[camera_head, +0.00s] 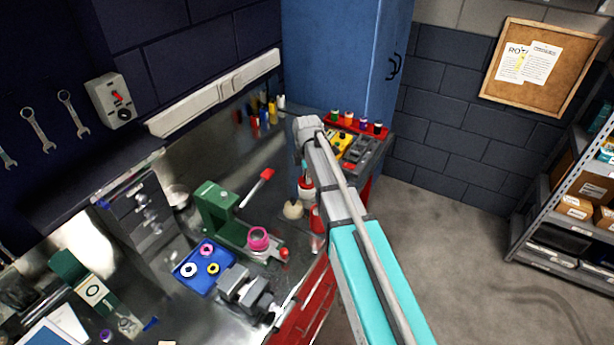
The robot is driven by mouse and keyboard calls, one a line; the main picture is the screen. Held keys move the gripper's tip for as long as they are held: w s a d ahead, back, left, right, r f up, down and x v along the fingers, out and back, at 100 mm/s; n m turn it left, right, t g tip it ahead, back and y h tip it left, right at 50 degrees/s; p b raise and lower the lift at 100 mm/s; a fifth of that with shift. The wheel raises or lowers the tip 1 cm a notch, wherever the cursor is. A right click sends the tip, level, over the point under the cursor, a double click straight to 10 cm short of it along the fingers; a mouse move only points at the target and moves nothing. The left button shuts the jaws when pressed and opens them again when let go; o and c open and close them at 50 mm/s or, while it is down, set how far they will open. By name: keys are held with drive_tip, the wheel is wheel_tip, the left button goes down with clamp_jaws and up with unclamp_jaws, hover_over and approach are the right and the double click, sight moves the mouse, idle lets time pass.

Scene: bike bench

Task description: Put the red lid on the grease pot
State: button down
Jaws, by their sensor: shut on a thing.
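My arm reaches from the lower right to the bench's right part, and its forearm covers much of my gripper (305,172). A small red piece (306,183), which looks like the red lid, shows at my gripper just left of the forearm. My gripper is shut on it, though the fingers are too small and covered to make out. A round cream pot (293,209), possibly the grease pot, stands on the bench just below and left. I cannot tell the exact gap between them.
A green vice-like tool (215,208), a magenta ring-shaped item (258,238) and a blue tray (189,284) with rings lie to the left. A red-handled tool (257,187) lies behind. Coloured bottles (348,118) stand at the back right. Floor at right is clear.

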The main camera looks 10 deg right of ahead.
drive_tip(key=shift+f+b, duration=0.6)
drive_tip(key=shift+f, duration=0.05)
drive_tip(key=c, duration=0.8)
unclamp_jaws()
drive_tip(key=shift+r, duration=0.2)
drive_tip(key=shift+r+p, duration=5.35)
drive_tip(key=shift+p, duration=0.2)
drive_tip(key=shift+s, duration=0.1)
